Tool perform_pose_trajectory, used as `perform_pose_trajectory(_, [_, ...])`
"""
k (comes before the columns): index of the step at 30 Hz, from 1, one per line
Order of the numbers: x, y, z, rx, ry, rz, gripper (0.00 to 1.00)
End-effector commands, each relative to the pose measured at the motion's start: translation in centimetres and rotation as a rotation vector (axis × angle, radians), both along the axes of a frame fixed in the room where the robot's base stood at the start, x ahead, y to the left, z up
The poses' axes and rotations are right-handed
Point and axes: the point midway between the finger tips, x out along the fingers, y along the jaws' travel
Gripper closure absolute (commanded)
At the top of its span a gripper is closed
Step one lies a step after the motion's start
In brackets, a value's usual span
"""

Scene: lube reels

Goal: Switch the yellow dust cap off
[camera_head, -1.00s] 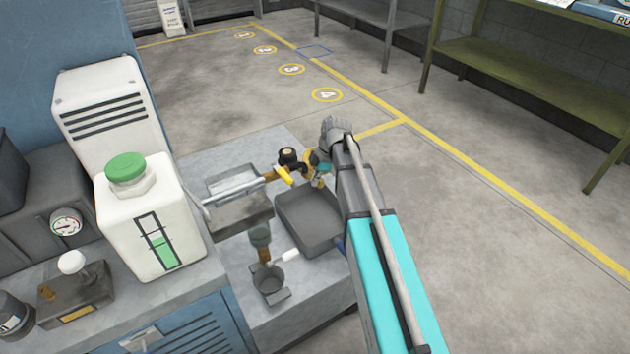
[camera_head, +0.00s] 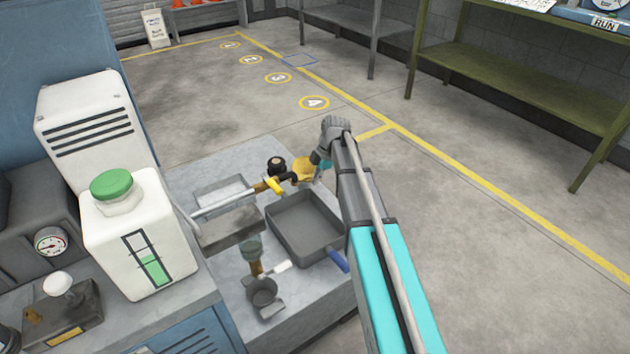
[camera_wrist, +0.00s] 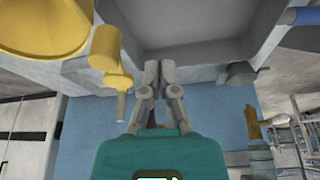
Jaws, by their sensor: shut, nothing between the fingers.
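A round yellow piece (camera_head: 303,168), which looks like the yellow dust cap, is at the far end of the pipe, just left of my wrist. In the wrist view it shows as a large yellow disc (camera_wrist: 42,25) at the top left. A smaller yellow lever-like piece (camera_wrist: 108,62) hangs beside it, left of my fingers. My gripper (camera_wrist: 159,68) is shut and empty, with its fingertips in front of the grey tray's underside. In the head view my forearm and wrist mostly hide the gripper.
A silver pipe (camera_head: 228,199) with a yellow lever (camera_head: 274,186) and a black knob (camera_head: 277,166) runs above the bench. A grey square tray (camera_head: 305,222), a blue handle (camera_head: 338,260) and a small dark cup (camera_head: 262,291) are near. A white jug (camera_head: 120,250) stands left. Floor to the right is clear.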

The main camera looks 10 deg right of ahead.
Motion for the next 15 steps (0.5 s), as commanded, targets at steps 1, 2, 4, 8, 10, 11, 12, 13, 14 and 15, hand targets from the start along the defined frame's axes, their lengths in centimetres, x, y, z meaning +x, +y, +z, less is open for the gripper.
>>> perform_pose_trajectory(1, [0.0,0.1,0.0,0.0,0.0,0.0,1.0])
perform_pose_trajectory(2, [0.0,0.1,0.0,0.0,0.0,0.001,1.0])
perform_pose_trajectory(4, [0.0,0.3,0.0,0.0,0.0,0.001,1.0])
perform_pose_trajectory(8, [-0.1,0.7,0.0,0.0,-0.001,0.002,1.0])
perform_pose_trajectory(10, [-0.1,0.9,0.0,0.0,-0.001,0.002,1.0])
perform_pose_trajectory(11, [-0.2,1.0,0.0,0.0,-0.001,0.002,1.0])
perform_pose_trajectory(12, [-0.2,1.2,0.0,0.0,-0.001,0.002,1.0])
perform_pose_trajectory(13, [-0.2,1.3,0.0,0.0,-0.001,0.002,1.0])
perform_pose_trajectory(14, [-0.2,1.3,0.0,0.0,-0.001,0.002,1.0])
perform_pose_trajectory(15, [-0.2,1.5,0.0,0.0,-0.001,0.002,1.0])
